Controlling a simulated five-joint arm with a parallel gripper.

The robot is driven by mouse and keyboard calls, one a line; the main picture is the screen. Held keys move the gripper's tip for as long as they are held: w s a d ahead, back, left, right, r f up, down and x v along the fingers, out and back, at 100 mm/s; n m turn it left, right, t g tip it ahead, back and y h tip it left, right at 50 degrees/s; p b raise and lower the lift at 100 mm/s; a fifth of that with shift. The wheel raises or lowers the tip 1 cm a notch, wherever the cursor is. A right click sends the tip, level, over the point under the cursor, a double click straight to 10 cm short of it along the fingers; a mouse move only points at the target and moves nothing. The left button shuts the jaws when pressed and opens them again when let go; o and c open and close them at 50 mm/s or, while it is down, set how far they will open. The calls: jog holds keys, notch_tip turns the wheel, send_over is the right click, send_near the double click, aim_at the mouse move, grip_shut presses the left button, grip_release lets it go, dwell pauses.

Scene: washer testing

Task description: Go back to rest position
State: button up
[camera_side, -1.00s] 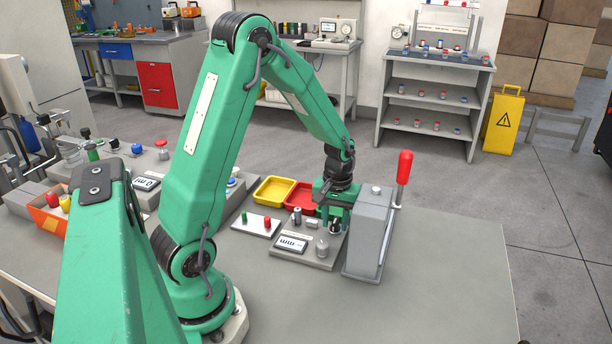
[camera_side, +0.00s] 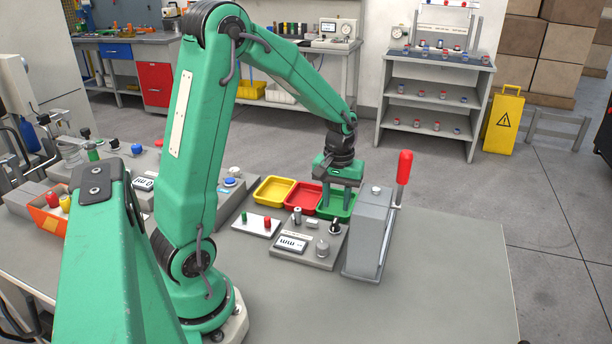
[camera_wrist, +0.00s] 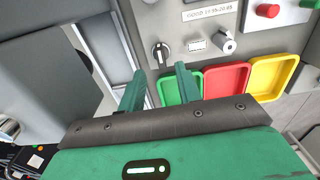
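My gripper (camera_side: 337,204) hangs pointing down, above the green tray (camera_side: 338,215) at the back of the bench. Its two fingers are apart, and the wrist view shows nothing held between the fingertips (camera_wrist: 159,80). The grey tester panel (camera_side: 318,263), with a display and a black knob (camera_side: 335,228), lies in front of and below the gripper. The knob also shows in the wrist view (camera_wrist: 160,54), clear of the fingers. My upper arm leans up from the base, and the forearm slopes down to the right.
A grey press-like box (camera_side: 368,235) with a red-handled lever (camera_side: 404,170) stands close right of the gripper. A red tray (camera_side: 303,199) and a yellow tray (camera_side: 272,190) lie left of the green one. A small plate with buttons (camera_side: 255,225) lies nearby. The front right bench is clear.

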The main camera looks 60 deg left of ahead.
jog(key=shift+r, duration=0.75)
jog(key=shift+d+r, duration=0.1)
jog(key=shift+s+d+r, duration=0.2)
jog(key=shift+d+r, duration=0.15)
jog(key=shift+r, duration=0.2)
jog(key=s+d+r+m+t, duration=0.5)
jog(key=s+d+r+m, duration=0.4)
jog(key=s+d+r, duration=0.2)
jog(key=shift+s+d+r+t, duration=0.35)
jog(key=shift+s+r, duration=0.25)
jog(key=shift+s, duration=0.55)
